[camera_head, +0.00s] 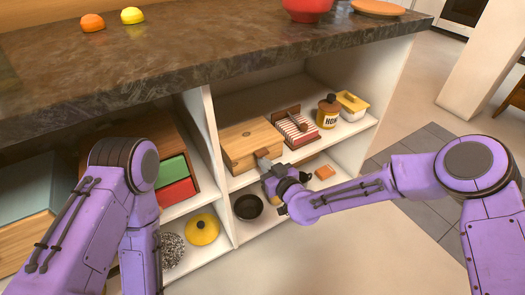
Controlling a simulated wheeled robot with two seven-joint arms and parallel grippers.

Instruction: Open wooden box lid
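The wooden box (249,141) stands on the upper shelf of the open cabinet, at its left side. Its light wood lid looks closed, and a small darker tab or pull sits at its front edge. My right gripper (267,163) reaches in from the right, with its fingers at the front right of the box, near that edge. Whether the fingers touch the box or are open or shut is too small to tell. My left arm (110,210) hangs at the left, and its gripper is out of frame.
A red-and-white striped rack (297,129), a honey jar (327,112) and a yellow container (351,106) stand right of the box. A dark bowl (248,207) and a yellow pot lid (202,229) are below. The stone countertop (190,62) overhangs the shelves. The floor at right is clear.

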